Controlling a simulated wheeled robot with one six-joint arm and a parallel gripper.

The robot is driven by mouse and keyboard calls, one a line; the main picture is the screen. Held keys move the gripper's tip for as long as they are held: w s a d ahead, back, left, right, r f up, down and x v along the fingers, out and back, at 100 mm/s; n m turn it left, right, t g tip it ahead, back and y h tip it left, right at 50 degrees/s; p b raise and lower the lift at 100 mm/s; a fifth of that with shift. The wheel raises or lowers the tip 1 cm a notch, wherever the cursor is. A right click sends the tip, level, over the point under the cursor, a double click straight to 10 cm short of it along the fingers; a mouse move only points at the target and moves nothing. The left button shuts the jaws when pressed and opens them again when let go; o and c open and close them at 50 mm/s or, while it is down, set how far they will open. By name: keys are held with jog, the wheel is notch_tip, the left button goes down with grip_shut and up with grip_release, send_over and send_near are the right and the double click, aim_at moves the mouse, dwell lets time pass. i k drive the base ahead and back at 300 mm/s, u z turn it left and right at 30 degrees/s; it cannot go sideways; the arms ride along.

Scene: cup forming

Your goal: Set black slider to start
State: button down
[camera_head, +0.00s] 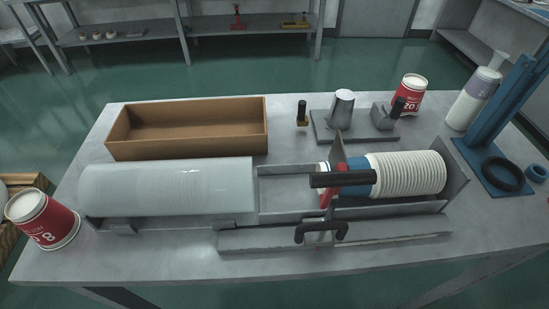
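A red part (328,197) sits under the handle. A black curved handle (321,232) is at the front of the trough, below the slider. The handle partly hides the blue part. My gripper is not in view.
A long white roll or stack (165,186) lies left of the trough. An open brown box (187,128) is behind it. Red-and-white tubs (42,219) (410,94), a metal cup former (342,108) and a blue stand (500,125) stand around. The trough's middle left is empty.

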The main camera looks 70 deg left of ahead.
aim_at(320, 220)
jog(key=u, duration=0.6)
jog(key=k, duration=1.05)
jog(key=u, duration=1.65)
jog(key=i, duration=0.5)
